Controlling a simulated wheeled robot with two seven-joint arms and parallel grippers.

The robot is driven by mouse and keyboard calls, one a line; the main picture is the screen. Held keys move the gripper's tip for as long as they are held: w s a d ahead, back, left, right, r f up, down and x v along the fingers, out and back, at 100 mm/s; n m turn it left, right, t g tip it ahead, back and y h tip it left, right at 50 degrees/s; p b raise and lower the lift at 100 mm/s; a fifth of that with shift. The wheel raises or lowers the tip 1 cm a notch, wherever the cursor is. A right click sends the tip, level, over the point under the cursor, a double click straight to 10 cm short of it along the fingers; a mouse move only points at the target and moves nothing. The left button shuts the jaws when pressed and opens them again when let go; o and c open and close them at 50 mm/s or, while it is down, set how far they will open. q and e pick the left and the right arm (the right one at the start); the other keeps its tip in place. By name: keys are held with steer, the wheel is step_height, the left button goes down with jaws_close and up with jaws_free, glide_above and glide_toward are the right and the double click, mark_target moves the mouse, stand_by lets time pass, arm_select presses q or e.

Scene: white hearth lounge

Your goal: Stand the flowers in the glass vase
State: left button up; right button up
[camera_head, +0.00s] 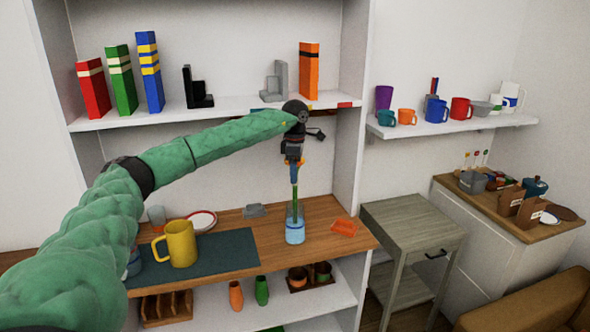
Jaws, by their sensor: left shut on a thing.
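The glass vase (295,236) stands upright on the wooden counter, right of the dark mat, with a blue tint in its lower part. My left gripper (293,163) is above the vase, pointing down, and is shut on the flowers (295,191). The green stems hang nearly upright below the fingers. Their lower ends overlap the vase mouth and appear to be inside it. The flower heads are mostly hidden by the gripper, with bits of blue and orange showing. My right gripper is not in view.
A yellow mug (180,244) stands on the dark mat (232,250), with a plate (200,221) behind it. An orange tray-like object (343,228) lies right of the vase. A grey block (255,211) lies behind left. The upper shelf (235,104) is close behind my wrist.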

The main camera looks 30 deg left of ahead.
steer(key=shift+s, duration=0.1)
arm_select(q)
steer(key=o, duration=1.5)
steer(key=shift+r, duration=0.5)
step_height(320, 180, up, 7)
steer(key=shift+f+b, duration=0.1)
steer(key=shift+b, duration=1.1)
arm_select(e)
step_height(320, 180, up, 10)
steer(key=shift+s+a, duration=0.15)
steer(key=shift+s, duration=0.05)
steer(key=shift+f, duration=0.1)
